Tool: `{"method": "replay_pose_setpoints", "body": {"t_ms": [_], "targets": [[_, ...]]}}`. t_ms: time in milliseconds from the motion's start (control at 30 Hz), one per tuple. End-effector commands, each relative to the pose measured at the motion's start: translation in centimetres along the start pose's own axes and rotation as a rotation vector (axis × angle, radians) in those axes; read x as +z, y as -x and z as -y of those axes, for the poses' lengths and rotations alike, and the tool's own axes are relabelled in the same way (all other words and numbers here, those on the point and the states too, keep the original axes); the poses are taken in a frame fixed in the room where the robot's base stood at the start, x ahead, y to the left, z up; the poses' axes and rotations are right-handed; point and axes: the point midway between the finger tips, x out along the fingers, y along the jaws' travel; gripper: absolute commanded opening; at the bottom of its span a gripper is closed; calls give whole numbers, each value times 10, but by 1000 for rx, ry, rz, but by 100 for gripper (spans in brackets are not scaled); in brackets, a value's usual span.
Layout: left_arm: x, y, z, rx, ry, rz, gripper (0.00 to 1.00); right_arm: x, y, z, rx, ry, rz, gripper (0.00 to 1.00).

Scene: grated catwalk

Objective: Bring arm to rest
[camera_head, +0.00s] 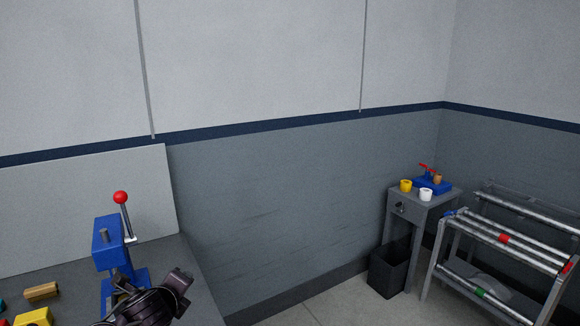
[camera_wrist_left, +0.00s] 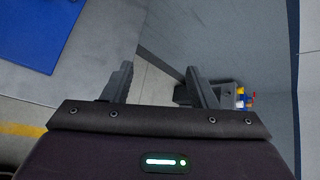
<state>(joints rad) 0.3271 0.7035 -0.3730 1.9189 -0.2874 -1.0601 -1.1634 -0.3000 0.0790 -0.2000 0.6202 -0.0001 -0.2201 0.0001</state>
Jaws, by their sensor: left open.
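My left arm shows at the bottom of the head view, dark with cables, in front of the blue press. Its fingers are not clearly visible there. In the left wrist view my left gripper (camera_wrist_left: 160,88) is open, with its two fingers apart and nothing between them. Beyond the fingers is a strip of floor beside the grey wall. My right gripper is in neither view.
A blue press (camera_head: 108,245) with a red-knobbed lever stands on the grey workbench (camera_head: 190,275), close to my left arm. A wooden block (camera_head: 42,291) and a yellow bin (camera_head: 36,317) lie left. A small table (camera_head: 424,205), black bin (camera_head: 388,272) and rack (camera_head: 505,240) stand right.

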Motion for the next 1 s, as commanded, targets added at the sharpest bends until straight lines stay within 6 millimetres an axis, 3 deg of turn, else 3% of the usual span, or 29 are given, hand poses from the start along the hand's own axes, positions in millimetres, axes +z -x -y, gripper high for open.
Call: {"method": "replay_pose_setpoints", "body": {"t_ms": [33, 100, 200, 300, 500, 867, 1000], "targets": [[-39, 13, -19, 43, 166, -55, 53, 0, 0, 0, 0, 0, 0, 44], [-75, 33, -42, 116, 406, -95, 53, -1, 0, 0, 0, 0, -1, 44], [-114, 65, -76, 249, 747, -120, 53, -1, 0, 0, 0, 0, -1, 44], [-137, 94, -104, 373, 1024, -105, 53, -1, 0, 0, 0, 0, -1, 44], [-160, 137, -143, 564, 1391, -28, 53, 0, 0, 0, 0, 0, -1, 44], [-177, 200, -192, 828, 1843, 182, 53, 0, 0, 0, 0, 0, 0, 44], [-194, 176, -212, 846, 1847, 197, 53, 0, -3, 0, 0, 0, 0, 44]]}}
